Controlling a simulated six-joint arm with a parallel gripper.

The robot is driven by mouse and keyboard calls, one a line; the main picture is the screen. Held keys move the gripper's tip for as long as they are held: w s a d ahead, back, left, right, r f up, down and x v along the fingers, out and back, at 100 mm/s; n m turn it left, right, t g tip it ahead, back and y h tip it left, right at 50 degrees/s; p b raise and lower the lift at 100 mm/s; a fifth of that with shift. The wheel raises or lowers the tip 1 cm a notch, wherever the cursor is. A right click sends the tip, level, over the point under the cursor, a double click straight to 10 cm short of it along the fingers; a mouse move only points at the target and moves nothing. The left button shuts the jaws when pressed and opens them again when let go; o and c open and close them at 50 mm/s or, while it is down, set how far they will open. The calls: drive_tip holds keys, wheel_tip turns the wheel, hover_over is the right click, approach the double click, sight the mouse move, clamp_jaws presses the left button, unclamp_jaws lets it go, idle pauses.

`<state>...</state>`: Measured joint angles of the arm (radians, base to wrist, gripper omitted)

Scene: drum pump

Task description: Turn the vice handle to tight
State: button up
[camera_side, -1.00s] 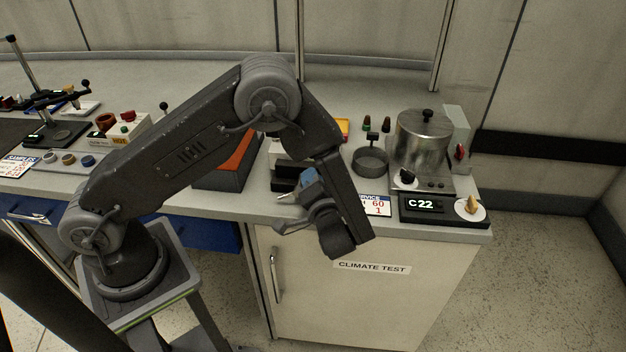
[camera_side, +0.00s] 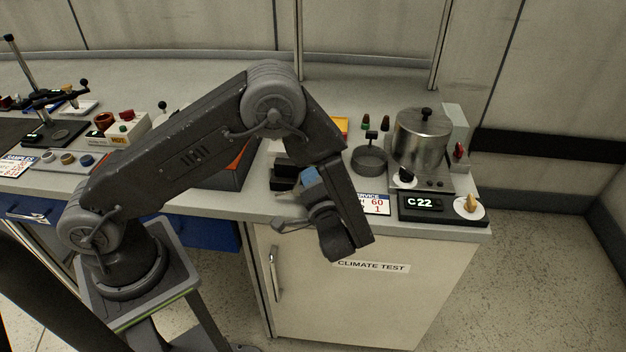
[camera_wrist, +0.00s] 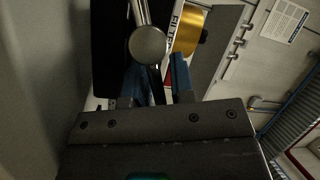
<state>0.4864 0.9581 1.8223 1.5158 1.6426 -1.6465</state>
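The vice is a dark block (camera_side: 284,172) near the bench's front edge in the side view, partly hidden by my arm. In the wrist view its handle is a metal bar with a round knob (camera_wrist: 147,45) at its end. The knob lies just above my gripper's blue fingertips (camera_wrist: 158,80) and overlaps the left one. The fingers stand apart, with a dark strip between them; contact with the handle cannot be made out. In the side view my gripper (camera_side: 300,215) hangs at the bench front, below the vice.
The white cabinet front (camera_side: 355,300) lies below my gripper. A yellow roll (camera_wrist: 188,30) shows beside the knob.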

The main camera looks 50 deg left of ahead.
drive_tip(key=shift+o, duration=1)
drive_tip(key=v, duration=1.3)
drive_tip(key=shift+s+d, duration=0.25)
drive_tip(key=shift+d, duration=0.1)
drive_tip(key=shift+c, duration=0.4)
